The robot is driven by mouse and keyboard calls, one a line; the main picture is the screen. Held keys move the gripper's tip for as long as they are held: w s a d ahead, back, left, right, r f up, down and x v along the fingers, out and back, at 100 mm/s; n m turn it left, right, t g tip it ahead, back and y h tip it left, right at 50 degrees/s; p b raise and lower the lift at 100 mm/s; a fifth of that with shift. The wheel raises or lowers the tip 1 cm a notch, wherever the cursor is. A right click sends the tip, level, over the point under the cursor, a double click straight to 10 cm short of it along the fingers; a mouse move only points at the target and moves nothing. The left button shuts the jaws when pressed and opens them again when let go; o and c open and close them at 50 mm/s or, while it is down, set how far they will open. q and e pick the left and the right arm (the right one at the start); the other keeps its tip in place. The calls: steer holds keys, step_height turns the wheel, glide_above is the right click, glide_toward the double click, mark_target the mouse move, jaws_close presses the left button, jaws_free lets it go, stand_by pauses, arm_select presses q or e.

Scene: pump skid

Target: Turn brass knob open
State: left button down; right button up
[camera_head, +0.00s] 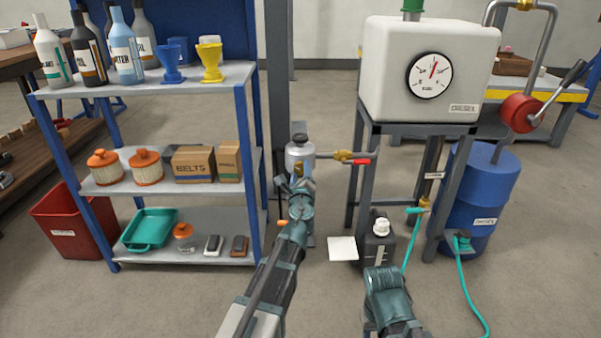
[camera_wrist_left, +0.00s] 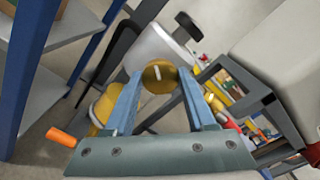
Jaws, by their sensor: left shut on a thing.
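The brass knob (camera_wrist_left: 158,76) is a round, slotted disc between the two fingertips of my left gripper (camera_wrist_left: 160,85) in the left wrist view. The fingers touch it from both sides and are shut on it. In the head view my left gripper (camera_head: 299,182) reaches the front of a grey cylindrical vessel (camera_head: 300,150) with a black cap. There the knob is mostly hidden behind the gripper. The vessel's pale body (camera_wrist_left: 152,45) also shows behind the knob in the left wrist view. Only a teal link of my right arm shows at the lower right; its fingers do not show.
A brass valve with a red lever (camera_head: 361,161) sits on the pipe right of the vessel. A blue-posted shelf (camera_head: 190,190) stands close on the left.

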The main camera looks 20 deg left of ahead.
arm_select(q)
steer(key=n, duration=0.6)
steer(key=shift+n, duration=0.3)
stand_by(0.4)
steer(key=shift+c, duration=1.1)
jaws_free()
steer(key=shift+s, duration=0.1)
